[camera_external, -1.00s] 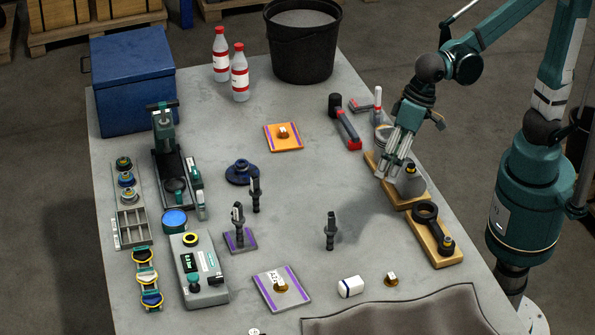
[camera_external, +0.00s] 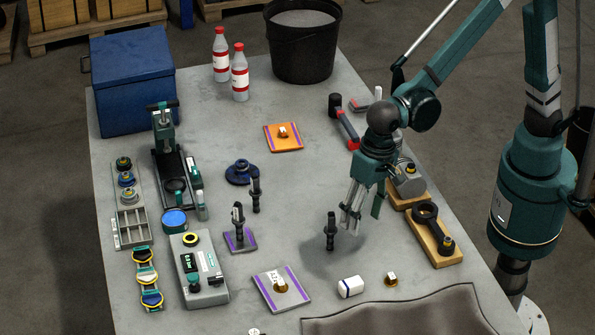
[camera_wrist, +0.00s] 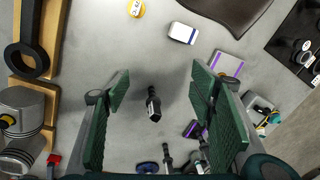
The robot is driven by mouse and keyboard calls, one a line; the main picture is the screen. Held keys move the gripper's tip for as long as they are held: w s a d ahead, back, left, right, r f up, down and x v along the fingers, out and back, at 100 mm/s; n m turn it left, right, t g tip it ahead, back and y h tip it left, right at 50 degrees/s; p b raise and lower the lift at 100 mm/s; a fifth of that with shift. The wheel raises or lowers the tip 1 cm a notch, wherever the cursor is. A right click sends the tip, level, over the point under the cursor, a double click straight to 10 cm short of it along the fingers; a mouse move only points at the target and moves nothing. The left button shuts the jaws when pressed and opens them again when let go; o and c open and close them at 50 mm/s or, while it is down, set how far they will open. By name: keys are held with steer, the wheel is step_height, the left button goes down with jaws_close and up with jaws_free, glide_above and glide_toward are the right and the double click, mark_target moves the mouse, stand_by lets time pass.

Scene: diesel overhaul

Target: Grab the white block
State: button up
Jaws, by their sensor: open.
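The white block (camera_external: 350,287) with a dark blue stripe lies on the grey table near the front edge, just behind the dark cloth. It also shows at the top of the wrist view (camera_wrist: 183,32). My gripper (camera_external: 350,222) is open and empty, above the table, behind the block in the external view. In the wrist view its green finger pads (camera_wrist: 160,105) are wide apart, with a black upright injector-like part (camera_wrist: 153,104) on the table between them in the picture. The block lies beyond the fingertips, touched by nothing of mine.
The black upright part (camera_external: 330,232) stands close to my fingers. A small brass piece (camera_external: 391,279) lies right of the block, and a purple-striped pad (camera_external: 266,292) lies left of it. The dark cloth (camera_external: 400,315) is in front. A wooden holder (camera_external: 435,240) stands right.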

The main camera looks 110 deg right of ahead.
mark_target(351, 282)
steer(key=w+a+f+m, duration=0.1)
steer(key=a+f, duration=0.1)
steer(key=f, duration=0.1)
steer(key=w+a+f+m+g+p, duration=0.1)
steer(key=w+a+f, duration=0.1)
steer(key=a+f, duration=0.1)
steer(key=w+a+f+m+p, duration=0.1)
steer(key=w+a+f, duration=0.1)
steer(key=shift+a+f+m+g, duration=0.25)
steer(key=shift+f+m+g, duration=0.05)
steer(key=shift+f, duration=0.1)
steer(key=shift+f, duration=0.1)
steer(key=shift+f, duration=1.25)
steer(key=shift+f, duration=2.6)
steer(key=c, duration=1)
